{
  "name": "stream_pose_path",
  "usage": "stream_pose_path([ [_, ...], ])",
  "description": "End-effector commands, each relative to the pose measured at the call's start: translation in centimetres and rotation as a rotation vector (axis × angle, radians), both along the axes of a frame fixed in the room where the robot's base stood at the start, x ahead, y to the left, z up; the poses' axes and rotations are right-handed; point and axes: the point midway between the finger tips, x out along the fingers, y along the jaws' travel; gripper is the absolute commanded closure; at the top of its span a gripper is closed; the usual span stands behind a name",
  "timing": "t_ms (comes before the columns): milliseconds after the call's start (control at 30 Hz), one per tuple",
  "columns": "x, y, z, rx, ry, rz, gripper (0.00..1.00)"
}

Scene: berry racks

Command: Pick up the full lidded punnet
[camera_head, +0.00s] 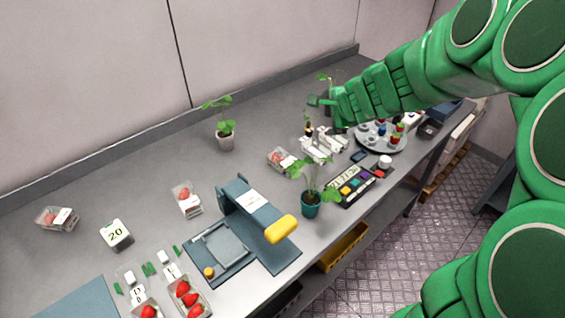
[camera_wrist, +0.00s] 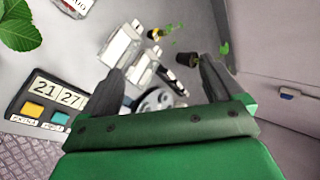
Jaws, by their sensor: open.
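Several clear punnets with red berries and white labels stand on the grey bench in the head view: one at far left (camera_head: 57,218), one left of the press (camera_head: 186,199), and one near the middle (camera_head: 281,160). I cannot tell for sure which are full or lidded. My gripper (camera_head: 318,101) is above the back right part of the bench, away from these punnets. In the wrist view my gripper (camera_wrist: 162,72) has its dark fingers spread, with nothing held between them.
A blue press with a yellow handle (camera_head: 281,229) stands mid-bench. Strawberry punnets (camera_head: 186,299) sit at the front. Potted plants (camera_head: 226,141) (camera_head: 311,208), a colour-button panel (camera_head: 355,186), white devices (camera_head: 322,146) and a round tray (camera_head: 381,139) occupy the right. The back left bench is largely clear.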

Motion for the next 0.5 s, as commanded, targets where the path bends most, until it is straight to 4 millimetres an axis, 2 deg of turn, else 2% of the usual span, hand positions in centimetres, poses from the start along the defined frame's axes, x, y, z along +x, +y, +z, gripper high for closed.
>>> stream_pose_path([
  [33, -0.9, 0.8, -0.3, 0.143, 0.056, -0.054, 0.06],
  [100, -1.8, 2.1, -0.3, 0.321, 0.126, -0.124, 0.06],
  [200, -2.6, 3.4, 0.3, 0.518, 0.204, -0.195, 0.06],
  [500, -3.8, 6.0, 2.8, 0.921, 0.370, -0.326, 0.06],
])
